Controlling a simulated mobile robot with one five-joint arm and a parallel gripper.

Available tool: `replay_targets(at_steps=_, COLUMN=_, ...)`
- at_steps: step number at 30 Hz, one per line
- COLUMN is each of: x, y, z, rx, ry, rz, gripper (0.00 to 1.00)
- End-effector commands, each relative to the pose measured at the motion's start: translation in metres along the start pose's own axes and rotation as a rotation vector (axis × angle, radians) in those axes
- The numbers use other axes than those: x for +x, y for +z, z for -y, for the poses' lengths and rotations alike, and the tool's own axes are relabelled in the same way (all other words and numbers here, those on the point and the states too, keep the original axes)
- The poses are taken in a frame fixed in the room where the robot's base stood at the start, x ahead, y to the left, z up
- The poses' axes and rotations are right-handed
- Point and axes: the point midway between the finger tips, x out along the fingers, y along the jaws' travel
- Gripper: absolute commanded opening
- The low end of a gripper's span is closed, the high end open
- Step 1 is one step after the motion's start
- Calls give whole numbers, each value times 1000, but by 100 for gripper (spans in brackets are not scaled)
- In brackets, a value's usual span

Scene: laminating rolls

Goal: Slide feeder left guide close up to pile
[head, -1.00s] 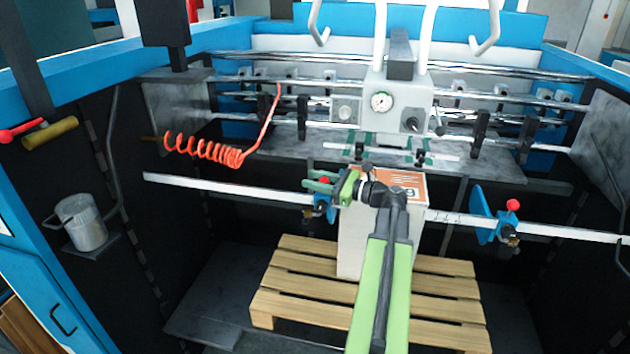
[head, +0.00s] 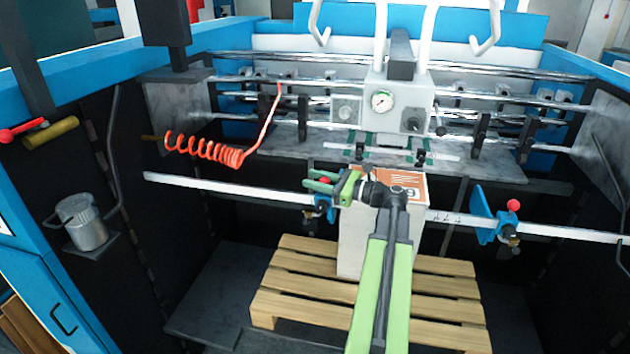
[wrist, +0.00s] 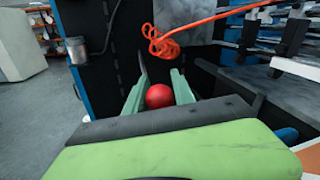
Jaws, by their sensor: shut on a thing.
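The feeder left guide is a blue plate and clamp (head: 322,208) with a red knob (head: 324,180), mounted on the white cross bar. My gripper (head: 317,182) is shut on this knob. In the wrist view the red knob (wrist: 159,96) sits between the two green fingers of my gripper (wrist: 157,90). The pile (head: 352,240) is a tall white stack with an orange-printed top, standing just right of the guide. The guide is very close to the pile's left side; my arm partly covers the pile, and I cannot tell whether they touch.
The pile stands on a wooden pallet (head: 290,283). The right guide (head: 485,220), also blue with a red knob, sits on the bar well right of the pile. The white bar (head: 220,189) is free to the left. A red coiled hose (head: 205,150) hangs above it.

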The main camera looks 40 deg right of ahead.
Motion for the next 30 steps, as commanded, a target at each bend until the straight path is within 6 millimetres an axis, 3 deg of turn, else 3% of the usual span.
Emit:
replay_targets(at_steps=22, x=-9, y=-1, z=1, rx=0, ry=1, rz=-2, gripper=0)
replay_targets(at_steps=23, x=-9, y=-1, z=1, rx=0, ry=1, rz=-2, gripper=32)
replay_targets(at_steps=27, x=-9, y=-1, z=1, rx=0, ry=0, rz=-2, gripper=50)
replay_targets(at_steps=30, x=-9, y=-1, z=2, rx=0, ry=0, rz=-1, gripper=52)
